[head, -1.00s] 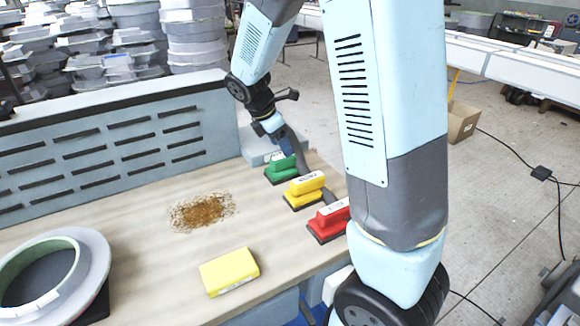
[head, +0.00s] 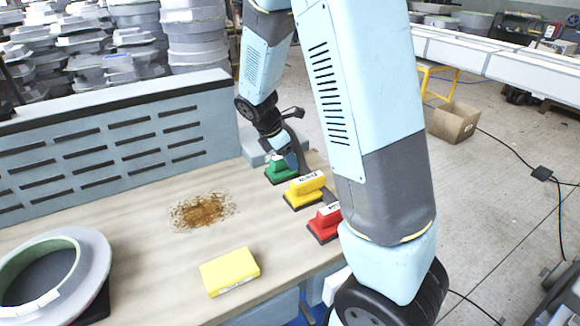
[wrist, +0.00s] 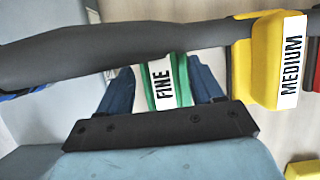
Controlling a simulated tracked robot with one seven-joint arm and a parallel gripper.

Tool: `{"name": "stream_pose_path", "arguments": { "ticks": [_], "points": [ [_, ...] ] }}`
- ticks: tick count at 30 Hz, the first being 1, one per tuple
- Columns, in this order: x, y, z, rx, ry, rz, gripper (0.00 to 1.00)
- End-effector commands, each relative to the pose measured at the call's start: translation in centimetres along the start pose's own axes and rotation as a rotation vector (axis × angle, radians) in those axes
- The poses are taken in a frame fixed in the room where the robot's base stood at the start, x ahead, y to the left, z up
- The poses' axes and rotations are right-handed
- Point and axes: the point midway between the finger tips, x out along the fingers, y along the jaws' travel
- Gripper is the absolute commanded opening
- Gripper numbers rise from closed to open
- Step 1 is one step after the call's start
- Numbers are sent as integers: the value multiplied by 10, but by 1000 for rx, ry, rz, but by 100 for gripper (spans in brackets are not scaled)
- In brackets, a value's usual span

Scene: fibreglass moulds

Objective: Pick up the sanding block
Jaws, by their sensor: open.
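A green sanding block (head: 281,172) with a dark base stands on the workbench near its back right corner. In the wrist view the green block (wrist: 181,84) carries a white label reading FINE. My gripper (head: 289,160) is open at the green block. In the wrist view my gripper's (wrist: 161,84) two blue fingers stand one on each side of the block's green part, with small gaps visible. A yellow sanding block (head: 305,189), labelled MEDIUM in the wrist view (wrist: 262,62), and a red sanding block (head: 324,224) stand nearer the front. The arm partly hides the red one.
A dark grey hose-like piece (wrist: 100,52) crosses the wrist view close to the blocks. A yellow pad (head: 230,272), a brown dust patch (head: 203,211) and a round mould (head: 91,262) lie on the bench (head: 150,262). A slotted panel (head: 110,150) borders the back.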

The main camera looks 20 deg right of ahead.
Motion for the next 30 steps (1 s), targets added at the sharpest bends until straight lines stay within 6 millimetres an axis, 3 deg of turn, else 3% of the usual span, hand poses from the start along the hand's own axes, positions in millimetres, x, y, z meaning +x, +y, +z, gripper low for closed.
{"name": "stream_pose_path", "arguments": {
  "ticks": [20, 30],
  "points": [
    [4, 0, -2, 0, 0, -1, 66],
    [4, 0, -2, 1, 0, -1, 33]
  ]
}}
